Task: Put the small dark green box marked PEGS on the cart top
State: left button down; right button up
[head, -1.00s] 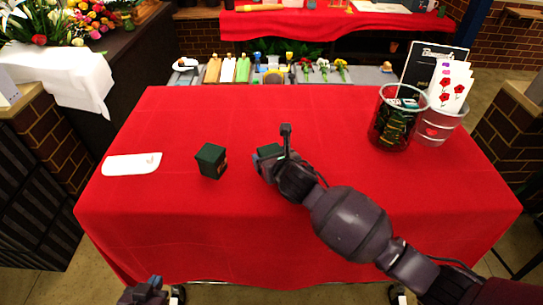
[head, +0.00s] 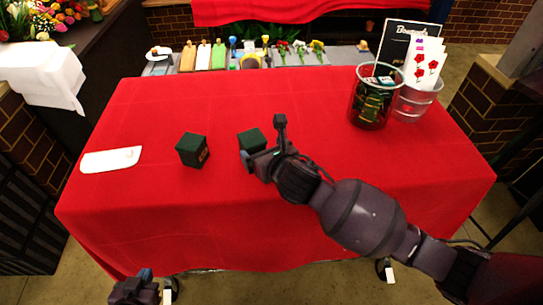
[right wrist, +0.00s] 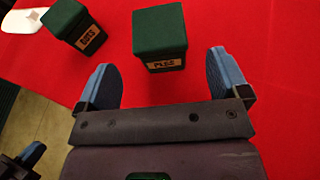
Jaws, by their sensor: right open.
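The dark green box marked PEGS (head: 251,139) stands on the red-covered table (head: 250,225). In the right wrist view its label faces me on the box (right wrist: 160,35). My right gripper (head: 265,142) is beside its near right side, open and empty. In the right wrist view the box is just beyond and between the spread blue fingers of the gripper (right wrist: 168,80). My left gripper (head: 138,288) is low at the bottom left, away from the boxes; its jaws are not clear. I cannot tell for sure which surface is the cart top.
A similar dark green box (head: 192,149), with a different label, stands left of the PEGS box. A white flat piece (head: 110,159) lies further left. A glass jar (head: 372,97) and a clear bucket of cards (head: 414,102) stand at right. A grey surface (head: 345,54) with tools lies behind.

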jog(key=shift+v, duration=2.15)
jog(key=s+d+m, duration=0.1)
jog(key=m, duration=0.2)
jog(key=s+d+f+m+g+h, duration=0.1)
jog(key=s+d+m, duration=0.1)
jog(key=m, duration=0.2)
jog(key=s+d+f+m+h, duration=0.1)
jog(key=d+m, duration=0.1)
jog(key=m, duration=0.2)
jog(key=shift+s+d, duration=0.1)
jog(key=shift+s, duration=0.05)
jog(key=s+d+f+m+g+h, duration=0.2)
jog(key=s+d+f+m+g, duration=0.15)
jog(key=s+d+m, duration=0.9)
jog(key=s+d+f+m+g+h, duration=0.2)
jog(key=s+d+m+g, duration=0.5)
jog(key=m, duration=1)
jog(key=w+a+f+t+b, duration=0.1)
jog(key=w+f+t, duration=0.4)
jog(key=f+t, duration=0.5)
jog(key=shift+a+f+n+t+y, duration=0.15)
jog(key=shift+f+n+t+y, duration=0.25)
jog(key=shift+f, duration=0.4)
